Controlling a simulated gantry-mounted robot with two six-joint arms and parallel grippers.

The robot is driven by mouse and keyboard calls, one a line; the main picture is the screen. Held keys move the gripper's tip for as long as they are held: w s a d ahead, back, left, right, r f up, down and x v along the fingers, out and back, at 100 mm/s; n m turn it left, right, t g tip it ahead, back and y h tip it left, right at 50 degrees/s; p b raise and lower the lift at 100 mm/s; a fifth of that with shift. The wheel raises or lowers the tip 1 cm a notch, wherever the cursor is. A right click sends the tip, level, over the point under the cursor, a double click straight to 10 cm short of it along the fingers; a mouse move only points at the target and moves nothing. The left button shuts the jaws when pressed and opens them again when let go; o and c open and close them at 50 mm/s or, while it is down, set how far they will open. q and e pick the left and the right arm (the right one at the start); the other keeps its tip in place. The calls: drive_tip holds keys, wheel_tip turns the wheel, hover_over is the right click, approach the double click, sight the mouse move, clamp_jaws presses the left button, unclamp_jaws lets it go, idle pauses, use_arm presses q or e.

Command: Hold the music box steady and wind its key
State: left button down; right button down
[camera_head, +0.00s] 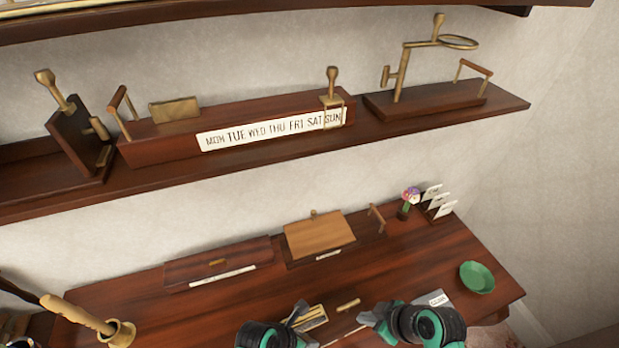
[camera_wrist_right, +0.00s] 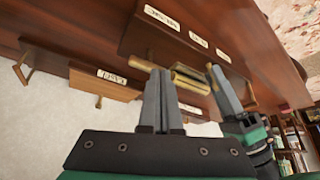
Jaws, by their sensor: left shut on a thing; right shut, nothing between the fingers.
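A dark wooden box with pale labels (camera_wrist_right: 180,45) shows in the right wrist view; I take it for the music box. A brass bar (camera_head: 348,305), likely the key, shows in the head view near the desk's front, and in the wrist view as a rod (camera_wrist_right: 140,61). A brass piece (camera_head: 311,317) lies to its left, also in the wrist view (camera_wrist_right: 190,80). My left gripper (camera_head: 300,310) is shut beside this piece; what it grips is hidden. My right gripper (camera_head: 366,317) is shut and empty, its tips (camera_wrist_right: 166,74) close to the brass rod, contact unclear.
A dark box (camera_head: 218,264) and a box with a lighter lid (camera_head: 320,235) stand at the desk's back. A green bowl (camera_head: 477,277) is at right, a small flower vase (camera_head: 406,204) behind. A shelf (camera_head: 260,160) with brass-fitted wooden devices hangs above.

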sight(348, 308)
drive_tip(key=shift+r, duration=0.85)
drive_tip(key=w+d+r, duration=0.1)
drive_tip(key=w+d, duration=0.2)
drive_tip(key=shift+s+f, duration=0.1)
drive_tip(key=shift+f, duration=3.45)
drive_tip(key=shift+w+a, duration=0.2)
drive_tip(key=shift+a, duration=0.4)
drive_tip(key=shift+s+a, duration=0.2)
drive_tip(key=shift+s, duration=0.2)
drive_tip(key=shift+s+a, duration=0.2)
drive_tip(key=shift+s, duration=0.15)
